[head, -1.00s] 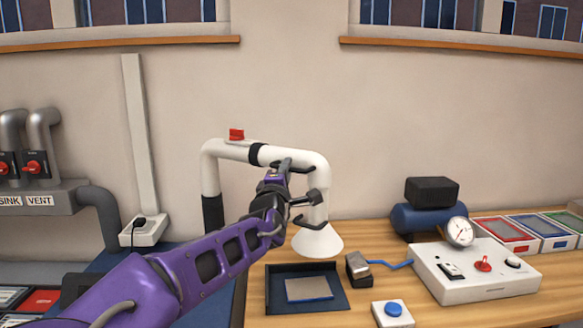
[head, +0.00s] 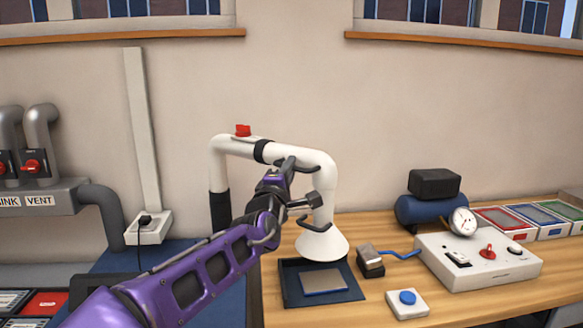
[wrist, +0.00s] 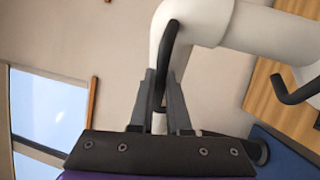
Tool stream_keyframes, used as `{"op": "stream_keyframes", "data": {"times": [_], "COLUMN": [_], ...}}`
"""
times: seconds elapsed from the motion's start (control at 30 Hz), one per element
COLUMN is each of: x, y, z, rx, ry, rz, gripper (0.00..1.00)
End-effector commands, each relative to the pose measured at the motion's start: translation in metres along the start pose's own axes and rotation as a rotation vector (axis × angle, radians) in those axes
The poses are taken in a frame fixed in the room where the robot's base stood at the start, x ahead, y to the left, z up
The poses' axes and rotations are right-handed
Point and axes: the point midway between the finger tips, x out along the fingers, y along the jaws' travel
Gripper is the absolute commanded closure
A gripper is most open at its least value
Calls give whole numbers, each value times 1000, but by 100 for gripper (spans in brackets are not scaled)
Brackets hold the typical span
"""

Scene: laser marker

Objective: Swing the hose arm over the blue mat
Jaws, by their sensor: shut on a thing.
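The white hose arm (head: 318,166) bends down on the right to a white cone hood (head: 321,244). The hood stands in front of the wall, overlapping the back edge of the dark blue mat (head: 292,292) in the picture. A grey plate (head: 323,281) lies on the mat. My gripper (head: 284,168) is at the hose arm's bend, and its fingers partly hide the pipe. In the wrist view my gripper (wrist: 161,90) is shut on a thin black handle (wrist: 168,50) on the white hose arm (wrist: 200,18). The mat is not clear in the wrist view.
A red knob (head: 243,130) sits on the hose arm. Right of the mat are a small metal-topped block (head: 370,260), a blue button box (head: 407,302) and a white control box (head: 475,262) with a gauge. A blue tank (head: 428,209) and coloured trays (head: 540,220) stand behind.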

Motion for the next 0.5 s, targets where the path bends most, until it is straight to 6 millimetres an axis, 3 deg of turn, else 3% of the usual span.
{"op": "stream_keyframes", "data": {"times": [0.47,0.5], "x": [-1,-1], "y": [1,1], "z": [-2,-2], "rx": [0,0], "ry": [3,3], "rz": [2,2], "gripper": [100,82]}}
